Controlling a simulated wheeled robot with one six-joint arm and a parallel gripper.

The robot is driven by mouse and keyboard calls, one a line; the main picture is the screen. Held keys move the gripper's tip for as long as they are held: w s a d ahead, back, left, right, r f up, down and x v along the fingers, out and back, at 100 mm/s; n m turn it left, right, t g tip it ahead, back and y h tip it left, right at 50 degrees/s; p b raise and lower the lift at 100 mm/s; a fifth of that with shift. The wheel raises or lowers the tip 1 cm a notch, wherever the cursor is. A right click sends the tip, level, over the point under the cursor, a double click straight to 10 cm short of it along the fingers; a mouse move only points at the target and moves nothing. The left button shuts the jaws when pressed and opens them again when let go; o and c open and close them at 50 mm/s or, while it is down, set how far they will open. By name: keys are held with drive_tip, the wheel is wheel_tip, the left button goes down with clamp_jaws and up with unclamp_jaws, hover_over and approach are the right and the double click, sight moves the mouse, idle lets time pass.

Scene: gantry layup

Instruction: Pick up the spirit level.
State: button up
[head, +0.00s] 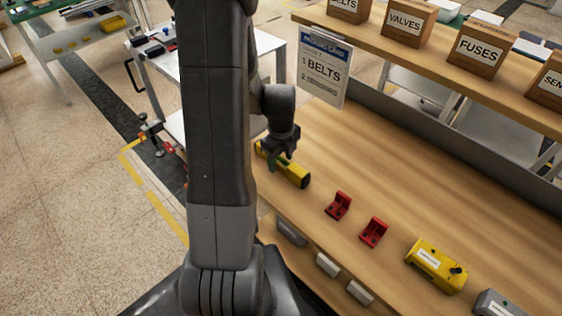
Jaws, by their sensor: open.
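A long yellow bar that looks like the spirit level (297,176) lies on the wooden bench, near its left front edge. The gripper is open. I cannot tell whether the fingers touch the bar or straddle it fully.
Two red brackets (338,205) (374,232) stand right of the bar. A yellow box with a black knob (436,265) and a grey box (495,303) sit further right. Labelled cartons (478,52) line the shelf. The bench middle is clear.

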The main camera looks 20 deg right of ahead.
drive_tip(key=shift+c, duration=0.4)
clamp_jaws()
